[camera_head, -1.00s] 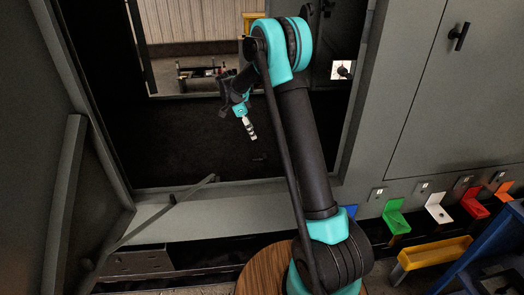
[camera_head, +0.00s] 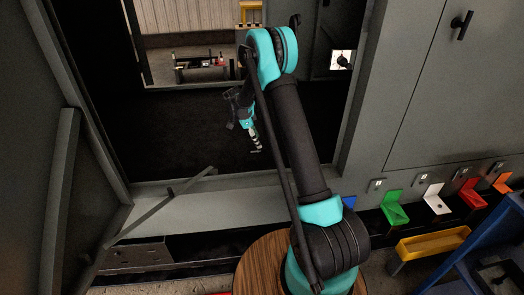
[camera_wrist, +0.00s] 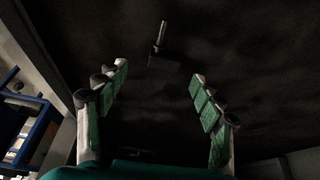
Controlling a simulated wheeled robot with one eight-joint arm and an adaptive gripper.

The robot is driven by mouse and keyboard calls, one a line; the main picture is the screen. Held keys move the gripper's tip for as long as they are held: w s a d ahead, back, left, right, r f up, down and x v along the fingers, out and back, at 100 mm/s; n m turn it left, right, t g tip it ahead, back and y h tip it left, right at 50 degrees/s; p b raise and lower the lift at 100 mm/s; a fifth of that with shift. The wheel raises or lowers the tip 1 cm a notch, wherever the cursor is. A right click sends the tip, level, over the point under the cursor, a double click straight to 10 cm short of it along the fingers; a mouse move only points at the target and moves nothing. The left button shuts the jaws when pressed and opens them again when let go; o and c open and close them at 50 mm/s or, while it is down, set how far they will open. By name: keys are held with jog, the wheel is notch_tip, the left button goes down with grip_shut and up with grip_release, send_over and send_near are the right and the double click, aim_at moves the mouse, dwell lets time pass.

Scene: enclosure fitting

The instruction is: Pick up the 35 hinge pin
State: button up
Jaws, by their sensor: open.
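A small grey pin with a dark block at its lower end, likely the hinge pin (camera_wrist: 162,38), shows in the wrist view against the dark floor of the enclosure. No number on it can be read. My gripper (camera_wrist: 160,74) is open and empty, its two green-padded fingers spread wide. The pin lies ahead of the fingertips, roughly in line with the gap between them, and apart from them. In the head view my gripper (camera_head: 255,147) points down inside the dark enclosure opening. I cannot make out the pin in that view.
The enclosure's lower sill (camera_head: 245,186) and a diagonal stay bar (camera_head: 160,205) lie in front of the opening. Green (camera_head: 394,210), white (camera_head: 435,202) and red (camera_head: 472,194) brackets and a yellow tray (camera_head: 433,244) stand at right. A blue frame (camera_head: 480,250) is at lower right.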

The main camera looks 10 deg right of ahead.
jog(key=shift+w+x, duration=0.2)
jog(key=shift+x, duration=1.15)
jog(key=shift+w+x, duration=0.2)
jog(key=shift+x, duration=1.1)
jog(key=shift+c, duration=0.6)
jog(key=c, duration=1.1)
jog(key=shift+r, duration=0.1)
